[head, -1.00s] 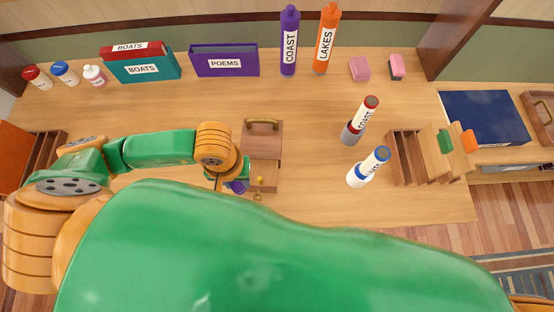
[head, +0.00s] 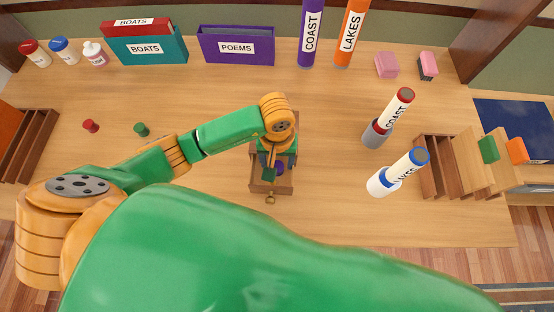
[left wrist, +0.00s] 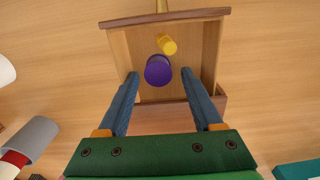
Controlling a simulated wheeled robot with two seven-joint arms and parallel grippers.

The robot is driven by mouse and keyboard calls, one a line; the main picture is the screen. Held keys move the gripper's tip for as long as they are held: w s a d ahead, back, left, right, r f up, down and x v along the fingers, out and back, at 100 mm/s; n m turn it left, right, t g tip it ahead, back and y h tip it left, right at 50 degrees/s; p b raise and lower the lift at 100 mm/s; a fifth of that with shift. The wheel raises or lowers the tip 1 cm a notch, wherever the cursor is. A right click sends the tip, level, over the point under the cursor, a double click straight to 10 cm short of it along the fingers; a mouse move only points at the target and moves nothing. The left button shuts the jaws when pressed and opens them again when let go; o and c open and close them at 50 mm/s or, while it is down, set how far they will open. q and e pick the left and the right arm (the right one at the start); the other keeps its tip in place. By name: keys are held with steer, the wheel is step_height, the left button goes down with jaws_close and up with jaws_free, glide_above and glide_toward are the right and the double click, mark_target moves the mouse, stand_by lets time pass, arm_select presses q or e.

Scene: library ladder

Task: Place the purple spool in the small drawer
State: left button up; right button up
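The small drawer (head: 284,189) stands pulled out from a small wooden cabinet (head: 291,126), with a gold ring pull (head: 270,199) on its front. In the left wrist view the purple spool (left wrist: 158,70) lies inside the open drawer (left wrist: 207,52), beside a smaller yellow piece (left wrist: 167,45). My left gripper (left wrist: 160,74) is over the drawer with its fingers apart on either side of the purple spool, with gaps visible on both sides. In the head view my left gripper partly hides the cabinet and the spool (head: 281,168). My right gripper is out of view.
A red spool (head: 91,125) and a green spool (head: 141,129) stand on the table to the left. Binders and bottles line the back.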

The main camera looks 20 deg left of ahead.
mark_target(276, 165)
arm_select(q)
steer(key=shift+s+r, duration=0.25)
steer(key=shift+s, duration=0.05)
step_height(276, 165, up, 12)
steer(key=p, duration=0.1)
steer(key=shift+f, duration=0.1)
stand_by(0.3)
